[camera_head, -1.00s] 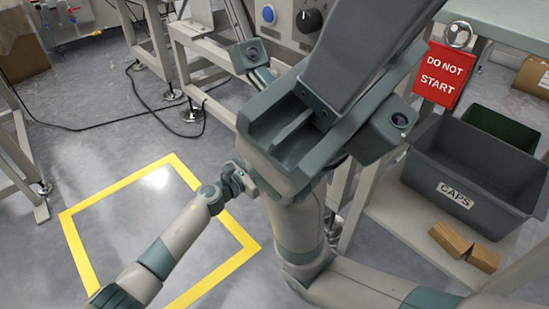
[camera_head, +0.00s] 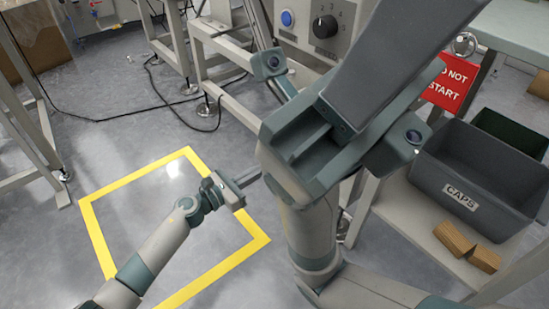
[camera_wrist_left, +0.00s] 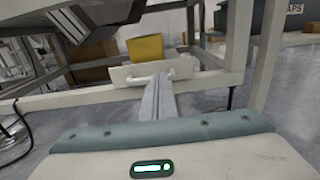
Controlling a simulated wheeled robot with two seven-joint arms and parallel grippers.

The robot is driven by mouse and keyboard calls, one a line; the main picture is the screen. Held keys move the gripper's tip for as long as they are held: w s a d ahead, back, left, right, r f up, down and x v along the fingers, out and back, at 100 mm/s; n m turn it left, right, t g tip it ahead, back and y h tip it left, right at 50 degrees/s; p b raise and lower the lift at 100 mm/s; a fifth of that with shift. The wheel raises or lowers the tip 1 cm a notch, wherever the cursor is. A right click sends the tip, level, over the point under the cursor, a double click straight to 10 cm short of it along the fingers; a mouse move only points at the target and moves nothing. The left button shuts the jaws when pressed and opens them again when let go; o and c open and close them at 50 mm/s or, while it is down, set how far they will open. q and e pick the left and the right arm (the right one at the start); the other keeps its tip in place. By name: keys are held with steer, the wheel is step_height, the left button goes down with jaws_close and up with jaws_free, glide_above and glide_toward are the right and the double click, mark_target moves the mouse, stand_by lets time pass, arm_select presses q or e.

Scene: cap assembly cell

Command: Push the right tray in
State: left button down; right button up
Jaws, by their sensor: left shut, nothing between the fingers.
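My left gripper (camera_head: 262,176) reaches in from the lower left of the head view, fingers shut and empty, pointing right. In the left wrist view its shut fingers (camera_wrist_left: 158,90) point at a pale front panel with a handle (camera_wrist_left: 123,76), which looks like the tray front. The fingertips overlap the handle in the picture; I cannot tell whether they touch. A yellow block (camera_wrist_left: 146,47) shows just behind the panel. In the head view the tray is hidden behind my own large grey-and-teal links. I cannot make out my right gripper.
A dark bin marked CAPS (camera_head: 447,170) and brown blocks (camera_head: 455,238) stand on a low shelf at right. A red sign (camera_head: 452,88) hangs above. A yellow floor outline (camera_head: 100,240) surrounds clear floor. A control panel (camera_head: 300,38) is at top.

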arm_select(q)
steer(key=v, duration=0.3)
steer(key=shift+p, duration=0.35)
